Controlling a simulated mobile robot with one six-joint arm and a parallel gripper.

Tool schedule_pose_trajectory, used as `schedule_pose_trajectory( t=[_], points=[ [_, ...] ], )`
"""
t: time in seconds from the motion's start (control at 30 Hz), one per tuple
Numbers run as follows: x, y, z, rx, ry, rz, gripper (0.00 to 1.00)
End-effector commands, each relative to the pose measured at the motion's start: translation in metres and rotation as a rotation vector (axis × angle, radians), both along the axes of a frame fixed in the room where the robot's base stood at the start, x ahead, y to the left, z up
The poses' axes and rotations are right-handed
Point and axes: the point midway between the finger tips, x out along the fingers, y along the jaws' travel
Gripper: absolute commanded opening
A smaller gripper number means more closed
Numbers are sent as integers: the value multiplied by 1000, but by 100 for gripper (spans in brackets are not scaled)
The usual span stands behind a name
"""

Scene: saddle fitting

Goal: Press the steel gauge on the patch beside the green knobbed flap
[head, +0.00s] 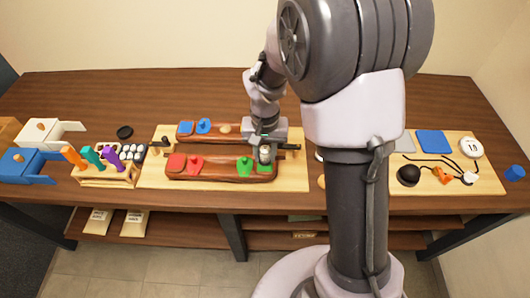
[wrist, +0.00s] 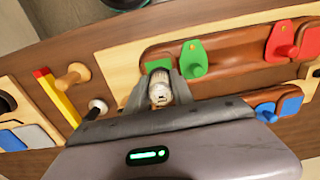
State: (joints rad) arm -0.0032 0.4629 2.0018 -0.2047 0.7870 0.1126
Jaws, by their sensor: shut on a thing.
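My gripper (head: 266,150) is shut on the steel gauge (head: 265,155), a pale metal cylinder. In the wrist view the gauge (wrist: 160,93) sits between the two fingers. The green knobbed flap (head: 244,166) lies on the front brown saddle (head: 222,176), just left of the gauge. The green patch (head: 264,169) is at that saddle's right end, directly below the gauge. In the wrist view the patch (wrist: 158,64) shows just beyond the gauge's end, next to the green flap (wrist: 193,60). I cannot tell whether gauge and patch touch.
A red flap (head: 195,163) is on the same saddle's left part. A second saddle behind carries a blue flap (head: 204,126). A rack with colored handles (head: 108,178) stands left. A board at right holds a blue square (head: 433,141) and a round dial (head: 471,147).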

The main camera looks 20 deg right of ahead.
Motion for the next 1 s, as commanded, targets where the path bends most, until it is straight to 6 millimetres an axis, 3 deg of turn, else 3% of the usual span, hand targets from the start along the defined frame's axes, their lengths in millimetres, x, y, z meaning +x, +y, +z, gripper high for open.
schedule_pose_trajectory(
  t=[1.0],
  points=[
    [0, 0, -13, 0, 0, 0, 0]
  ],
)
